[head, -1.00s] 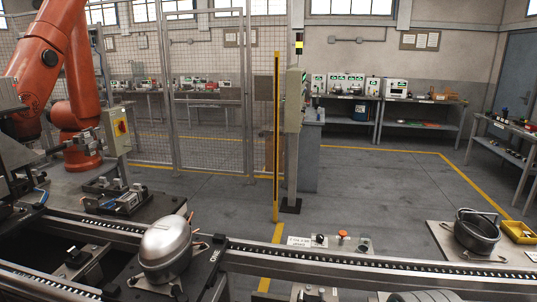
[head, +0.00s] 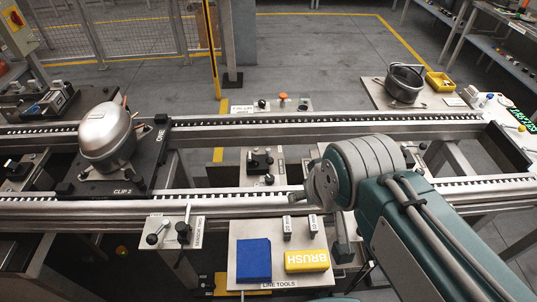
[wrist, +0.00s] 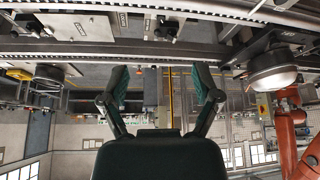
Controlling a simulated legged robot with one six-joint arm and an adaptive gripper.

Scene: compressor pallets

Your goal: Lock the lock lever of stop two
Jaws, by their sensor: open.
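In the head view, a small stop unit (head: 258,161) with a black knob sits between the two conveyor rails, right of the pallet. A second similar unit (head: 18,174) is at the far left. I cannot read which one is stop two, nor tell a lever's position. A unit with a black knob (wrist: 168,28) also shows at the top of the upside-down wrist view. My gripper (wrist: 160,84) is open and empty there, its two dark green fingers apart and touching nothing. In the head view my arm reaches in from the right; its fingers cannot be made out.
A silver compressor (head: 107,136) sits on the dark pallet (head: 125,183) marked CLIP 2. An open pot-like housing (head: 404,85) stands back right.

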